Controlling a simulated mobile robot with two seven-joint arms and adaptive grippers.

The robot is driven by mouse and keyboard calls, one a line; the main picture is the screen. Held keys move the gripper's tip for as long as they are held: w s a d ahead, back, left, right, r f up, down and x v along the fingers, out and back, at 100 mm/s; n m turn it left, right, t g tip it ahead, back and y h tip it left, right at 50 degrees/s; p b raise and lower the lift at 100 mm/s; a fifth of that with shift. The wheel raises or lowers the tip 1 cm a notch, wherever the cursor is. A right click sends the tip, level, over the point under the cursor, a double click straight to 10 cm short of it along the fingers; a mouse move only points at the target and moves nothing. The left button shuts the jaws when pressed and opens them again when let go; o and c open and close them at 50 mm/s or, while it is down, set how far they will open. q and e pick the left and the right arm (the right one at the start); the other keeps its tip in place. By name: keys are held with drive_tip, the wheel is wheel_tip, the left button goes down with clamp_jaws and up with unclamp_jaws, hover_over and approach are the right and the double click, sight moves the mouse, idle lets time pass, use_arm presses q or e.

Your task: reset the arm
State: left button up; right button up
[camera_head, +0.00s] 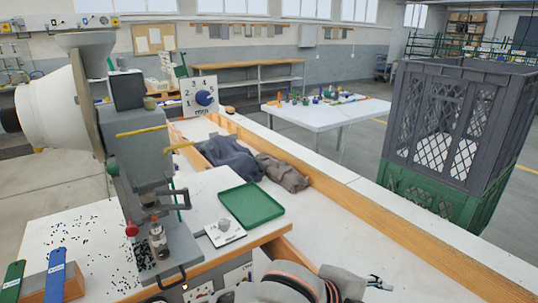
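A grey eyelet press (140,150) with a large cream-white funnel-like part (50,105) at its upper left stands on the white worktop. A dark bracket-like lever (172,199) sticks out of its right side, and a red knob (131,230) sits on its front. A metal tool (158,241) stands at its lower front. One grey arm of mine with orange bands enters at the bottom centre. No other gripper shows.
A green tray (251,204) lies right of the press, a white card (224,231) before it. Dark cloths (232,158) lie behind. Small black bits are scattered at left, near blue (55,274) and green (12,282) tools. Stacked crates (455,130) stand right.

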use_arm(q)
drive_tip(key=w+a+f+n+t+y, duration=0.1)
drive_tip(key=w+a+f+n+t, duration=0.2)
drive_tip(key=a+f+n, duration=0.6)
drive_tip(key=w+a+f+n+t+y, duration=0.1)
drive_tip(key=w+a+f+n+t, duration=0.15)
drive_tip(key=a+f+n, duration=0.6)
drive_tip(key=s+a+f+n+y, duration=0.1)
drive_tip(key=s+a+f, duration=0.3)
drive_tip(key=a, duration=0.4)
drive_tip(key=s+a+f+n+y, duration=0.2)
drive_tip(key=s+a+f, duration=0.2)
drive_tip(key=a, duration=0.4)
drive_tip(key=s+a+f+n+t+y, duration=0.1)
drive_tip(key=s+a+f+n+y, duration=0.1)
drive_tip(key=s+a+f, duration=0.2)
drive_tip(key=a, duration=0.3)
drive_tip(key=shift+s+a+f, duration=0.2)
drive_tip(key=shift+s+a, duration=0.15)
drive_tip(key=shift+a, duration=0.05)
drive_tip(key=c, duration=0.4)
